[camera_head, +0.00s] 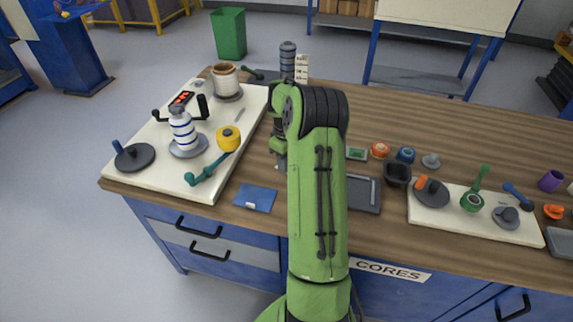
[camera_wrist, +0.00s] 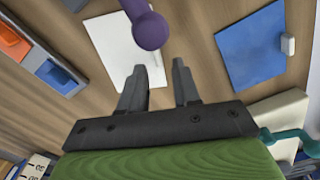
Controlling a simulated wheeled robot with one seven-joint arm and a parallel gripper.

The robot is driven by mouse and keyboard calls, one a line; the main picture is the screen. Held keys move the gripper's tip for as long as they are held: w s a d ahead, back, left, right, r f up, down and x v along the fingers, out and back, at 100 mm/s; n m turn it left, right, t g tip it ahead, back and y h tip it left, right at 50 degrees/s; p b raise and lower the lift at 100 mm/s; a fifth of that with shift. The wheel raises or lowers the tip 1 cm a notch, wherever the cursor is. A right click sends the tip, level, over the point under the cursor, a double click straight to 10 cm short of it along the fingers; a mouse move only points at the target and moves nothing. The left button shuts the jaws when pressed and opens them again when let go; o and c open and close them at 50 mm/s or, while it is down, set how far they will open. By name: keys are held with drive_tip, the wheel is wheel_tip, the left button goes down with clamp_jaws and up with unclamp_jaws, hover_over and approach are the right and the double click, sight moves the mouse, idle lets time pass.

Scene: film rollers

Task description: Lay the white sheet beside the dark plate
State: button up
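A white sheet (camera_wrist: 112,45) lies flat on the wooden table in the wrist view, partly covered by a purple round-ended piece. My gripper (camera_wrist: 160,70) is open and empty above the table, its left fingertip overlapping the sheet's edge in the picture. I cannot tell its height. In the head view my green arm hides the gripper and the sheet. A dark flat rectangular piece (camera_head: 363,193) with a grey edge lies right of my arm and may be the dark plate; the arm covers its left part.
A blue sheet (camera_wrist: 250,45) with a small white block lies right of the white sheet. The purple piece (camera_wrist: 150,30) stands over the white sheet. A tray with orange and blue parts (camera_wrist: 52,73) is at left. Pale boards (camera_head: 230,183) with parts flank the work area.

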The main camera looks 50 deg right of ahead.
wheel_tip(320, 180, up, 10)
drive_tip(key=p, duration=0.3)
drive_tip(key=s+a+r+t+h, duration=0.1)
drive_tip(key=a+r, duration=0.5)
drive_tip(key=a, duration=0.3)
drive_tip(key=s+a+r+t+h, duration=0.1)
drive_tip(key=s+a+r, duration=0.1)
drive_tip(key=a+r, duration=0.55)
drive_tip(key=s+a+f+m+t+y, duration=0.1)
drive_tip(key=s+a+f+t+y, duration=0.1)
drive_tip(key=s+a, duration=1.3)
drive_tip(key=shift+s+a+t, duration=0.3)
drive_tip(key=shift+s+t, duration=0.05)
drive_tip(key=shift+t, duration=0.45)
drive_tip(key=shift+r, duration=0.1)
